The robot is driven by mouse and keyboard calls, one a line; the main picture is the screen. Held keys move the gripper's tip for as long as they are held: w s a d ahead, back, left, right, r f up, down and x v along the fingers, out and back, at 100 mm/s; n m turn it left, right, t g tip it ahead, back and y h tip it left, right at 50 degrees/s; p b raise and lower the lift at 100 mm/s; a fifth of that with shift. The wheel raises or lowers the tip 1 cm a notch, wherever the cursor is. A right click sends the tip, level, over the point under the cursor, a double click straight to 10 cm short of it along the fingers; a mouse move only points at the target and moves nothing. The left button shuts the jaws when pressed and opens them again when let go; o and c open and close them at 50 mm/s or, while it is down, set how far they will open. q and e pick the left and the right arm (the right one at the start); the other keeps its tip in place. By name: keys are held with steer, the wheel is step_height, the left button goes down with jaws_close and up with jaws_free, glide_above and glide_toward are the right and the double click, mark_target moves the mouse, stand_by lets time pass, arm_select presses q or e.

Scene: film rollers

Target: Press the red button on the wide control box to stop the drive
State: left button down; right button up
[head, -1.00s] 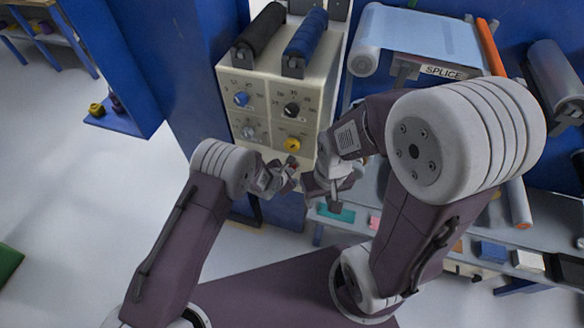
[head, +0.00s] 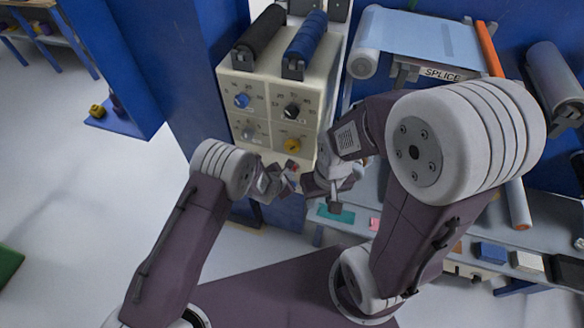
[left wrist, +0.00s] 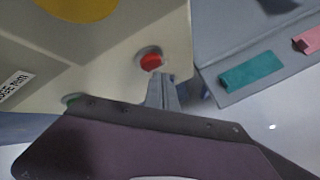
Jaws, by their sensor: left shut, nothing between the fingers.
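The beige control box (head: 237,105) stands upright ahead of me, with several knobs on its front. Its red button (left wrist: 151,61) sits in a grey ring on the lower front in the left wrist view. In the head view, it is a small red spot, partly hidden by my left gripper (head: 288,180). My left gripper is shut and empty. Its fingertips (left wrist: 158,74) are at the button's lower right edge; I cannot tell whether they touch it. My right gripper (head: 336,205) hangs just right of the left one, and its fingers are too small to read.
A green button (left wrist: 71,99) is partly hidden behind my left gripper's body. A shelf with a teal block (head: 336,214) and a pink block (head: 375,223) lies to the right. My right arm is close beside my left gripper.

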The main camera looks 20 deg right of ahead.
arm_select(q)
steer(key=shift+s+a, duration=0.15)
steer(key=s+a, duration=0.1)
steer(key=s+p, duration=0.1)
steer(key=s+a+p, duration=0.1)
steer(key=s, duration=0.1)
steer(key=shift+a, duration=0.35)
stand_by(0.8)
